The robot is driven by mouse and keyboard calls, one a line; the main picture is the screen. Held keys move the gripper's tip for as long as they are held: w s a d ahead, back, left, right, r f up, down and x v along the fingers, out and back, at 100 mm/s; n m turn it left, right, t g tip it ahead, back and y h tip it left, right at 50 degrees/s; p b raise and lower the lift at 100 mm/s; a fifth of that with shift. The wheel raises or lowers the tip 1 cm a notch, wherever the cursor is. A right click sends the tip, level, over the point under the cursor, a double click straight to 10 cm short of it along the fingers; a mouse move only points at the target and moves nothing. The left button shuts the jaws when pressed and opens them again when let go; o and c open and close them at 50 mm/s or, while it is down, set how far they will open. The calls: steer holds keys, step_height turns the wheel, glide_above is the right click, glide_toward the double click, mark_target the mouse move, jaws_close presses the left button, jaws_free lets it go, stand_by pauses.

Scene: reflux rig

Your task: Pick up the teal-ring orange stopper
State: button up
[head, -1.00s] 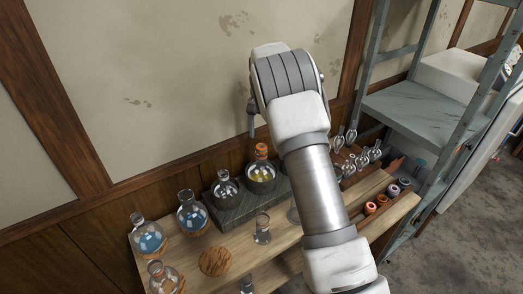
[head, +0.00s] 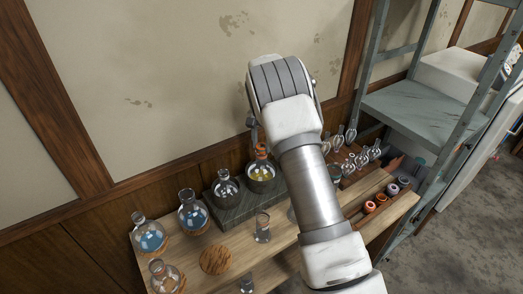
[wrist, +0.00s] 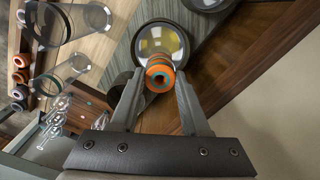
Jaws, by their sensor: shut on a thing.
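The orange stopper (head: 261,151) with teal bands is at the mouth of the round flask (head: 261,176) holding yellow liquid. In the wrist view, the stopper (wrist: 160,72) is between the two fingers of my gripper (wrist: 161,84), which is shut on it, and the flask (wrist: 161,40) lies straight beyond it. In the head view my gripper (head: 256,139) comes down at the stopper from above and partly covers it. I cannot tell whether the stopper is still seated in the neck.
The flask stands on a dark stone block (head: 234,211) beside a smaller clear flask (head: 226,188). A blue-liquid flask (head: 193,214) stands left. A glass cylinder (head: 262,230) and a cork ring (head: 215,261) are in front. A stopper rack (head: 378,219) and metal shelving (head: 410,108) are right.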

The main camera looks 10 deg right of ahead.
steer(key=shift+r, duration=0.1)
steer(key=shift+r, duration=0.45)
steer(key=r, duration=0.1)
steer(key=d+r+b, duration=0.1)
steer(key=r, duration=0.1)
steer(key=shift+w+r, duration=0.15)
steer(key=shift+r, duration=0.1)
steer(key=w+d+r, duration=0.3)
steer(key=d+r, duration=0.3)
steer(key=d, duration=0.4)
steer(key=shift+r, duration=0.2)
steer(key=shift+d, duration=0.15)
steer(key=shift+s, duration=0.1)
